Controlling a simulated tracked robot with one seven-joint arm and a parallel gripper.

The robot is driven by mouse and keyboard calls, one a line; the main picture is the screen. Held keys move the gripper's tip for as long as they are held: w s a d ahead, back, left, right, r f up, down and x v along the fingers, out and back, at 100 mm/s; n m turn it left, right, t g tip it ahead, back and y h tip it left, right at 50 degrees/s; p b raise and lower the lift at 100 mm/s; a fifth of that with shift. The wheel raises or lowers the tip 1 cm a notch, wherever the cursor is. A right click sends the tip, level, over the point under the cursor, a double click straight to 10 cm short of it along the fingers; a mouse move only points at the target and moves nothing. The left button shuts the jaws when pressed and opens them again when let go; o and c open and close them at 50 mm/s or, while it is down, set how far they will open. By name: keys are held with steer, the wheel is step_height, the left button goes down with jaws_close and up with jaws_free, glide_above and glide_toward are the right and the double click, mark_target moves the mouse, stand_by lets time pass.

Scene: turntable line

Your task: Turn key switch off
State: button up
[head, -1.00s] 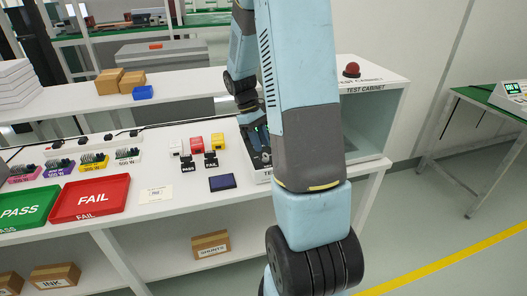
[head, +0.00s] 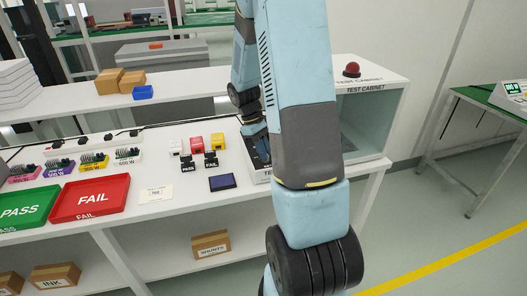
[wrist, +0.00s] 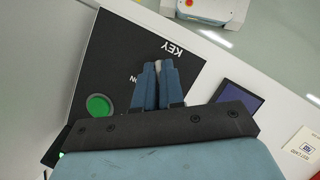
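In the wrist view a dark panel (wrist: 112,62) carries the upside-down words KEY and ON and a green round button (wrist: 98,105). My gripper (wrist: 158,68) reaches over the panel below the KEY label. Its two blue fingers are nearly together, with a small pale grey piece, apparently the key switch (wrist: 158,65), between their tips. The fingers hide most of the switch, so its turn position cannot be told. In the head view my arm covers most of the panel and the fingers.
The open-fronted test cabinet (head: 375,85) with a red dome (head: 351,69) stands close right of my arm. A dark blue pad (head: 222,182), PASS and FAIL stamps (head: 211,160), and a red FAIL tray (head: 90,198) lie to the left.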

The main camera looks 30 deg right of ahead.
jaws_close()
steer(key=shift+n+h, duration=0.3)
steer(key=shift+n, duration=0.6)
steer(key=o, duration=0.6)
jaws_free()
steer(key=v, duration=1.3)
steer(key=shift+r, duration=0.4)
steer(key=shift+s+t, duration=0.1)
steer(key=shift+t, duration=0.2)
